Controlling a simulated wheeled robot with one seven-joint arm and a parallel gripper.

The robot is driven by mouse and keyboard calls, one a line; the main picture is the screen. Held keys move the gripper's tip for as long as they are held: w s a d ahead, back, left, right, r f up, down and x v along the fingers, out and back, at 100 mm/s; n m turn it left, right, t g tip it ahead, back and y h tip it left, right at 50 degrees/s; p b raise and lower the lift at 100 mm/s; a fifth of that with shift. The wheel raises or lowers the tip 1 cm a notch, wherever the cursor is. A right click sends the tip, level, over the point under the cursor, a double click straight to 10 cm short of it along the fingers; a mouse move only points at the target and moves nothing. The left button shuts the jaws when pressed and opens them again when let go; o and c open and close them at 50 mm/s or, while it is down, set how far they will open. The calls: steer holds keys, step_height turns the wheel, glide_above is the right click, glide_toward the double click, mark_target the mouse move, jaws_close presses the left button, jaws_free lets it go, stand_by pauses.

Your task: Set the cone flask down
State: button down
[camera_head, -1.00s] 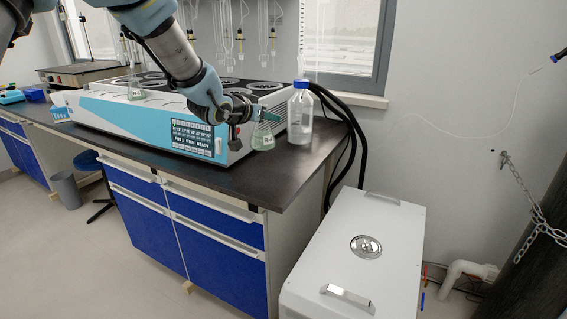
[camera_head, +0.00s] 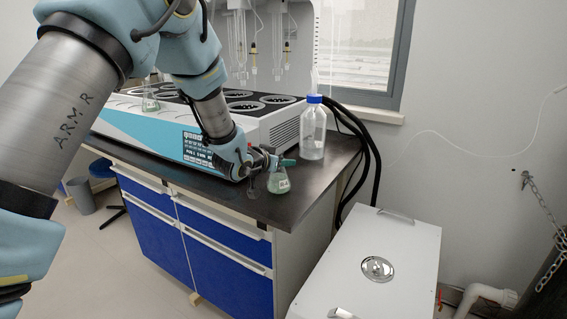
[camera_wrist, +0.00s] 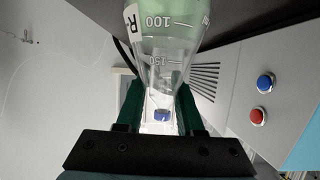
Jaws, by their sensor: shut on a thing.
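The cone flask (camera_head: 278,182) is clear glass with green liquid and a white label. My gripper (camera_head: 284,163) is shut on its neck. The flask looks upright, low over the dark bench top (camera_head: 262,205) near its front edge; I cannot tell whether its base touches the bench. In the wrist view my gripper (camera_wrist: 160,108) has its two green fingers on either side of the neck of the flask (camera_wrist: 168,40), whose 100 and 150 marks and label show.
A blue-capped bottle (camera_head: 312,135) stands behind right, near black hoses (camera_head: 365,150). A white box unit (camera_head: 345,262) stands right of the bench.

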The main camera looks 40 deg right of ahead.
steer(key=shift+f, duration=0.3)
steer(key=c, duration=0.5)
jaws_free()
steer(key=shift+f, duration=0.1)
steer(key=b+v, duration=0.2)
steer(key=v, duration=1)
